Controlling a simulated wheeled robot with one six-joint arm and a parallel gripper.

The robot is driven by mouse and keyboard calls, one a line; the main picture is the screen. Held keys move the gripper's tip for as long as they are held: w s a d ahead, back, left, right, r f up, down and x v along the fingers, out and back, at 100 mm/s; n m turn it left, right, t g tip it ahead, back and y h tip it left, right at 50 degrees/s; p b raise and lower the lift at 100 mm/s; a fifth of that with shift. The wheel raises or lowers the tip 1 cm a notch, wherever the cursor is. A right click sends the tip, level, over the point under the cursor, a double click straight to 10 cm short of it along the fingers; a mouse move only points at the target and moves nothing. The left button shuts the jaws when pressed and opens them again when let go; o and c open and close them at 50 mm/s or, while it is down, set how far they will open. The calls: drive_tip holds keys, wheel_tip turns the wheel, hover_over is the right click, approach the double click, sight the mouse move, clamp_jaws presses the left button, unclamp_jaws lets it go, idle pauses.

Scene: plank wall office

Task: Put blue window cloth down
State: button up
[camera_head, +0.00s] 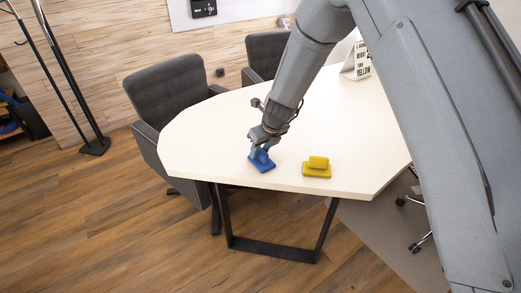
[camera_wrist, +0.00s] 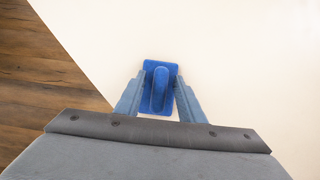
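The blue window cloth (camera_head: 262,162) is a flat blue pad with a raised handle. In the head view it is at the near left part of the white table, close to the front edge, and looks flat on the tabletop. My gripper (camera_head: 261,149) is right above it and hides part of it. In the wrist view the cloth (camera_wrist: 160,72) lies between the two fingers of my gripper (camera_wrist: 159,82).
A yellow cloth pad with a handle (camera_head: 317,168) lies on the white table (camera_head: 215,125) to the right of the blue one. A sign box (camera_head: 357,62) stands at the back. Dark chairs (camera_head: 168,92) line the far side. The table's left part is clear.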

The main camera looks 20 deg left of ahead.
drive_tip(key=v, duration=1.2)
drive_tip(key=shift+b, duration=0.3)
drive_tip(key=shift+r, duration=0.15)
drive_tip(key=s+d+r+n+h, duration=0.1)
drive_tip(key=s+d+n, duration=0.4)
drive_tip(key=d, duration=0.5)
drive_tip(key=s+d+r+n+h, duration=0.1)
drive_tip(key=s+d+r+n, duration=0.1)
drive_tip(key=d+n, duration=0.6)
drive_tip(key=s+d+n+g+h, duration=0.1)
drive_tip(key=s+d+n+g, duration=0.1)
drive_tip(key=s+d+n, duration=1.1)
drive_tip(key=s+d, duration=0.2)
drive_tip(key=d, duration=0.1)
drive_tip(key=shift+d+r+h, duration=0.25)
drive_tip(key=shift+h, duration=0.05)
drive_tip(key=shift+c, duration=0.5)
